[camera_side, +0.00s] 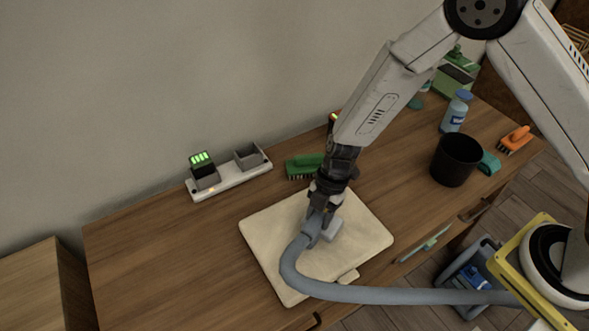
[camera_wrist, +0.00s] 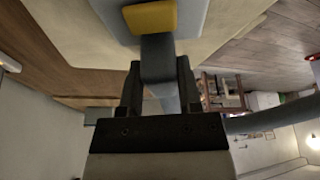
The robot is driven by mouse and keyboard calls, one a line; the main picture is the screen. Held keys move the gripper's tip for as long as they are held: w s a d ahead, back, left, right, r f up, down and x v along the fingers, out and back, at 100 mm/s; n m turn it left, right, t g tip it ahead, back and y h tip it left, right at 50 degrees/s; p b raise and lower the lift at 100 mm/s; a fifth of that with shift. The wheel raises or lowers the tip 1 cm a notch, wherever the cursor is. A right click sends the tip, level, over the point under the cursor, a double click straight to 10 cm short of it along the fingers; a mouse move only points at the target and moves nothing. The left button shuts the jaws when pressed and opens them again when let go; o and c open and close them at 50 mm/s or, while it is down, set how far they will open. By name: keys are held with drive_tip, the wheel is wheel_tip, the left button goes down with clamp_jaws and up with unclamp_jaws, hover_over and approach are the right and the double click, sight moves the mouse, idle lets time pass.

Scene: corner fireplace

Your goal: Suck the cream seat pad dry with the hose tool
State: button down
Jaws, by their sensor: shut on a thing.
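The cream seat pad (camera_side: 272,252) lies flat on the wooden worktop, near its front edge. It also shows in the wrist view (camera_wrist: 232,20). My gripper (camera_side: 323,200) is over the pad and shut on the hose tool (camera_side: 328,232), whose grey-blue head is down at the pad; I cannot tell how firmly it touches. In the wrist view the tool's stem (camera_wrist: 158,58) sits between my fingers (camera_wrist: 159,90), with a yellow part (camera_wrist: 150,17) beyond it. A grey hose (camera_side: 375,294) runs from the tool across the pad's front edge to the right. Any dampness cannot be made out.
On the worktop (camera_side: 140,235), a charger (camera_side: 230,178) and green brush (camera_side: 303,167) stand behind the pad. A black bin (camera_side: 455,160), blue bottle (camera_side: 456,112), teal cloth (camera_side: 489,163) and orange brush (camera_side: 515,139) are to the right. The worktop left of the pad is clear.

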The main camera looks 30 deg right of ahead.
drive_tip(key=shift+a, duration=3.7)
wheel_tip(320, 180, up, 8)
idle(0.8)
drive_tip(key=shift+r, duration=0.1)
idle(0.6)
